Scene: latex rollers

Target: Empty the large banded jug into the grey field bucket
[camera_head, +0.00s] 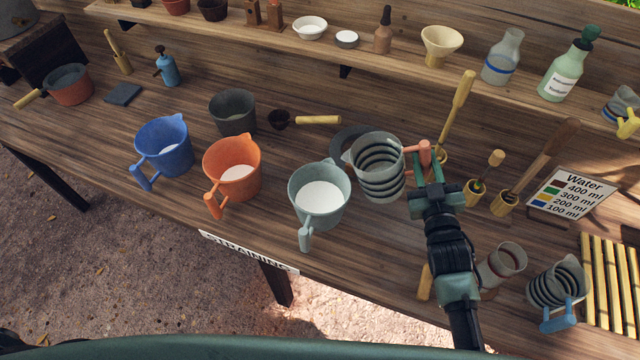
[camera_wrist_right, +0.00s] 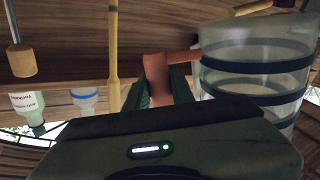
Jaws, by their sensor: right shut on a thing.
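The large banded jug (camera_head: 378,168) is clear with dark rings and an orange-red handle. My right gripper (camera_head: 425,168) is shut on that handle, at the jug's right side. The jug also shows in the right wrist view (camera_wrist_right: 255,75), about upright there. In the head view its spout faces left. I cannot tell how much it holds or whether it touches the table. The pale grey bucket (camera_head: 333,218) stands upright just left of the jug, with white liquid inside and its handle toward the front. My left gripper is not in view.
An orange bucket (camera_head: 245,192) and a blue bucket (camera_head: 172,165) stand further left, a dark grey pot (camera_head: 233,124) behind. A flat grey ring (camera_head: 343,139) lies behind the jug. A smaller banded jug (camera_head: 553,290) and wooden-handled tools (camera_head: 535,165) are at right. A shelf runs along the back.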

